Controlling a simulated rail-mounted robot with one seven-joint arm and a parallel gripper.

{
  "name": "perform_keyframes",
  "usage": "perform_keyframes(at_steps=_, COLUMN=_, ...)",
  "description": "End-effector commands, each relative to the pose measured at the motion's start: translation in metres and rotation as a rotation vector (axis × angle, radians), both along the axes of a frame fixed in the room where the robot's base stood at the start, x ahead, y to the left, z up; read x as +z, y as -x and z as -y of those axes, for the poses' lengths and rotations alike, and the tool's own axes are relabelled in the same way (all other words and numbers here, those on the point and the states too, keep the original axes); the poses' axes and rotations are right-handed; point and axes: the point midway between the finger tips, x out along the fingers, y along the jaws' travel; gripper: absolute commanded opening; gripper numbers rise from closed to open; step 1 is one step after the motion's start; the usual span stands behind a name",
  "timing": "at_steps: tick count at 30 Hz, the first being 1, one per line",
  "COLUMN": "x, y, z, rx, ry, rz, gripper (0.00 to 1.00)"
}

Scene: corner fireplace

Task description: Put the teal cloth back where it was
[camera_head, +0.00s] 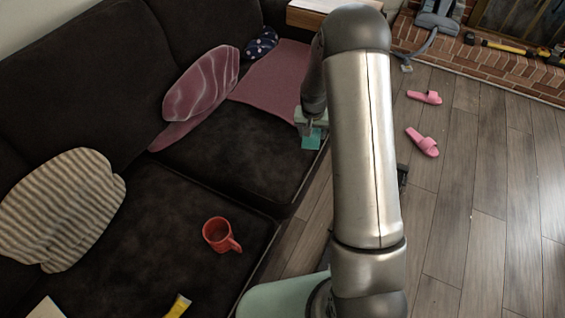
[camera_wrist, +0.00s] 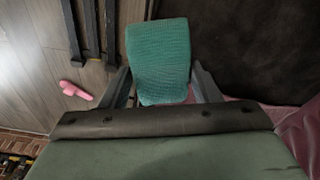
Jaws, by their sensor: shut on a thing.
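The teal cloth (camera_wrist: 158,55) is a small, knitted-looking piece in the middle of the wrist view, between the two fingers of my gripper (camera_wrist: 160,85). My gripper is shut on it. In the head view the cloth (camera_head: 311,142) shows as a small teal patch below my gripper (camera_head: 310,124), at the front right edge of the dark sofa seat. My arm hides part of the gripper there. I cannot tell whether the cloth touches the seat.
The dark sofa (camera_head: 232,150) holds a pink throw (camera_head: 270,85), a pink cushion (camera_head: 200,85), a dotted dark item (camera_head: 261,43), a striped cushion (camera_head: 62,210) and a red mug (camera_head: 217,234). Pink slippers (camera_head: 423,142) lie on the wooden floor (camera_head: 450,200). The seat left of the gripper is clear.

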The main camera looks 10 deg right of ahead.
Motion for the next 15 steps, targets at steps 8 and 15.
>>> perform_keyframes(at_steps=8, x=-0.002, y=-0.052, z=0.046, rx=-0.211, ry=-0.022, rz=0.014, gripper=0.35)
perform_keyframes(at_steps=15, x=0.014, y=-0.061, z=0.057, rx=-0.279, ry=-0.035, rz=0.01, gripper=0.35)
